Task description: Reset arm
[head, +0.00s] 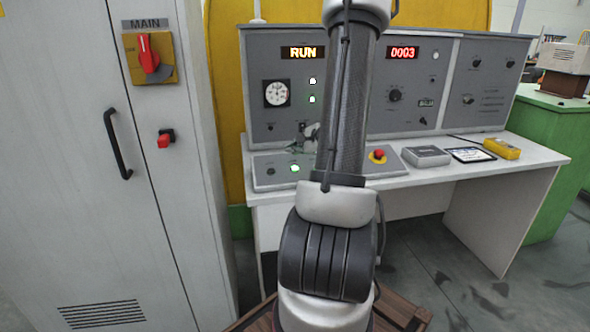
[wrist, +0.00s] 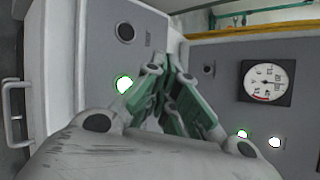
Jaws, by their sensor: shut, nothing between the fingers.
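My arm rises through the middle of the head view and bends over the control desk. My gripper (wrist: 160,88) has grey links and green fingers in the wrist view, and it is shut and empty. In the head view only a small part of my gripper (head: 308,138) shows left of my arm link, just above the desk console (head: 262,182). The lit green button (head: 295,168) on that console also shows left of the fingers in the wrist view (wrist: 124,84). I cannot tell whether the fingers touch anything.
The upright panel (head: 360,105) behind the desk carries displays reading RUN (head: 303,52) and 0003 (head: 403,52), and a dial gauge (head: 277,93). A red stop button (head: 378,155) sits right of my arm. A tall cabinet (head: 60,190) with a red main switch (head: 149,54) stands at left.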

